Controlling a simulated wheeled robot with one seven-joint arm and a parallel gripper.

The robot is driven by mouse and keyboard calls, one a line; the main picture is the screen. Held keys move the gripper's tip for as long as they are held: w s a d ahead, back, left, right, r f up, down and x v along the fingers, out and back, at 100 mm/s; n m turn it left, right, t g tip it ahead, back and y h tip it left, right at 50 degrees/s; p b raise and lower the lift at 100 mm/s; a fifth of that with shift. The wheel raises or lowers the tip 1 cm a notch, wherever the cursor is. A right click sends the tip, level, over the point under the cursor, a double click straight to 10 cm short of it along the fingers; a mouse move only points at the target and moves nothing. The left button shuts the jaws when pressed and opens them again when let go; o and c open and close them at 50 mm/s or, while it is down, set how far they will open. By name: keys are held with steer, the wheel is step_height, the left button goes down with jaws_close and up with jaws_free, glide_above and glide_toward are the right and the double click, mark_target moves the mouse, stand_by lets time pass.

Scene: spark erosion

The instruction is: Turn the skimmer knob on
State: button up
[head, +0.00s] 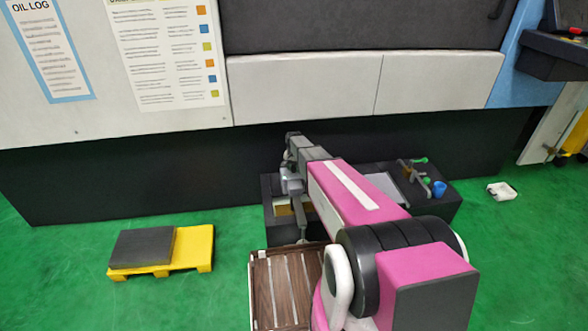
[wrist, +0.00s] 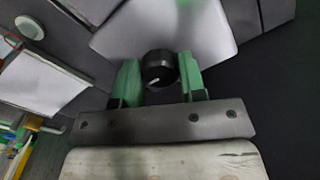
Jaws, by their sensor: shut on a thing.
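The skimmer knob (wrist: 160,68) is a round black knob with a small white pointer mark, on a light grey plate (wrist: 216,35) in the wrist view. My gripper (wrist: 157,78) has its two green fingers on either side of the knob and is shut on it. The white mark points toward the lower left of the picture. In the head view my gripper (head: 293,185) is at the left part of a dark low unit (head: 447,205). My pink arm hides part of that unit, and the knob cannot be made out there.
A yellow pallet (head: 205,248) with a dark block (head: 143,247) lies on the floor at left. A wooden slatted platform (head: 262,290) is in front of the unit. A blue cup (head: 439,188) stands on the unit's right end. The large machine (head: 300,90) closes off the back.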

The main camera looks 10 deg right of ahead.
mark_target(294, 168)
stand_by(0.3)
steer(key=o, duration=0.9)
step_height(294, 168, up, 11)
steer(key=shift+f, duration=0.1)
